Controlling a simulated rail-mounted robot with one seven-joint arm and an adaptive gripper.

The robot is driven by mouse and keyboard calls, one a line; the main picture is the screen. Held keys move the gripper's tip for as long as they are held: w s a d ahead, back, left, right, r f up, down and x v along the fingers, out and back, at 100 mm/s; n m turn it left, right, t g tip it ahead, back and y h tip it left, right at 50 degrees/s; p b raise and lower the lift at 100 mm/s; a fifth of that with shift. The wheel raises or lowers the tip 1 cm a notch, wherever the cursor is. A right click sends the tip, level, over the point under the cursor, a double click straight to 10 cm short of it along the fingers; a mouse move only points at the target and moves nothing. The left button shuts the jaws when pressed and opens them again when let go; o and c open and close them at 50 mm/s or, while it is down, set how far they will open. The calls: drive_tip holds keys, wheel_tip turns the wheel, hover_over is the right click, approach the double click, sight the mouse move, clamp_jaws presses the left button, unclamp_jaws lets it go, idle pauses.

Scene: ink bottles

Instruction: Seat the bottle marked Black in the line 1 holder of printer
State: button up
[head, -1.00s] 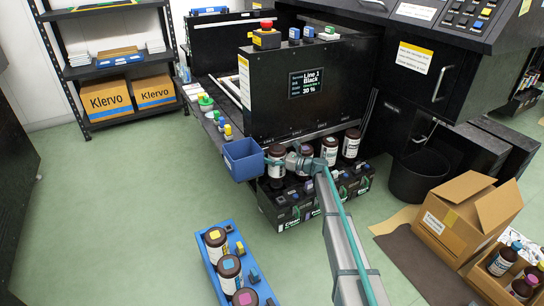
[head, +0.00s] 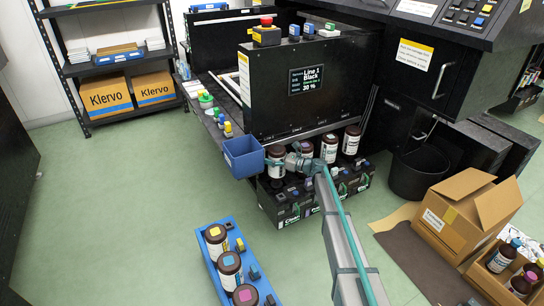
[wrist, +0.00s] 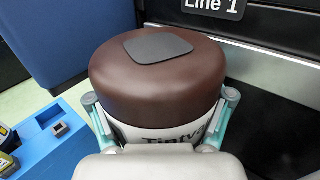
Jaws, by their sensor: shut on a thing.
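The bottle with a brown cap and a dark square on top (wrist: 158,85) fills the middle of the wrist view, upright. Its white label is partly hidden. My gripper (wrist: 160,100) is shut around it, one finger on each side. In the head view the bottle (head: 276,165) is at the left end of the bottle row, under the front of the black printer (head: 300,90). A "Line 1" sign (wrist: 214,6) is just behind the bottle, to its right. The bottle's base and the holder are hidden, so I cannot tell whether it is seated. The printer's screen (head: 306,80) reads Line 1, Black, 30 %.
A blue bin (head: 243,157) is close on the bottle's left. Other bottles (head: 329,148) (head: 351,140) stand to the right. A blue tray (head: 213,265) with bottles lies on the floor in front. Cardboard boxes (head: 450,222) are at right. The floor at left is clear.

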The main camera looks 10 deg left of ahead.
drive_tip(key=shift+f, duration=1.25)
idle(0.7)
drive_tip(key=o, duration=1.5)
drive_tip(key=shift+f, duration=0.1)
drive_tip(key=v, duration=1.2)
